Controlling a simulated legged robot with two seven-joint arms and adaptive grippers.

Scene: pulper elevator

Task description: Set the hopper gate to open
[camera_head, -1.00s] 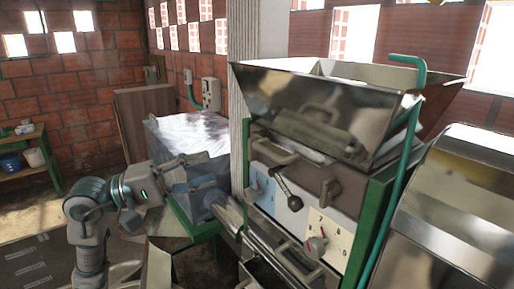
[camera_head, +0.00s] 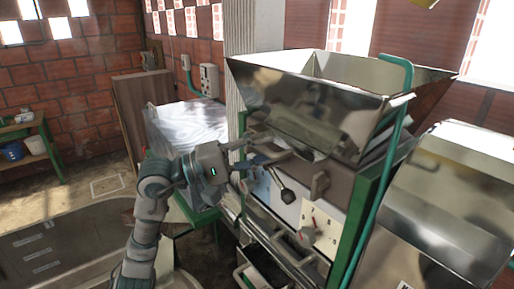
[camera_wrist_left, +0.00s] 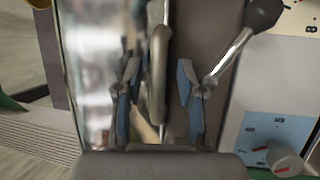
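The steel hopper (camera_head: 310,105) sits on top of the machine in the head view. Below it a grey-brown plate carries two bar handles, a left one (camera_head: 292,152) and a right one (camera_head: 319,186). A lever with a black knob (camera_head: 288,196) hangs between them; it also shows in the left wrist view (camera_wrist_left: 262,14). My left gripper (camera_head: 268,148) is at the left bar handle. In the left wrist view its open fingers (camera_wrist_left: 158,78) stand on either side of this handle (camera_wrist_left: 158,55), with gaps visible. The lever's rod passes close to the right finger. The right gripper is not seen.
A dial panel (camera_head: 320,228) with a red-marked knob is below the right handle. A blue panel with a knob (camera_wrist_left: 285,160) shows in the wrist view. A green pipe (camera_head: 388,165) runs down the machine's right side, beside another steel machine (camera_head: 440,200).

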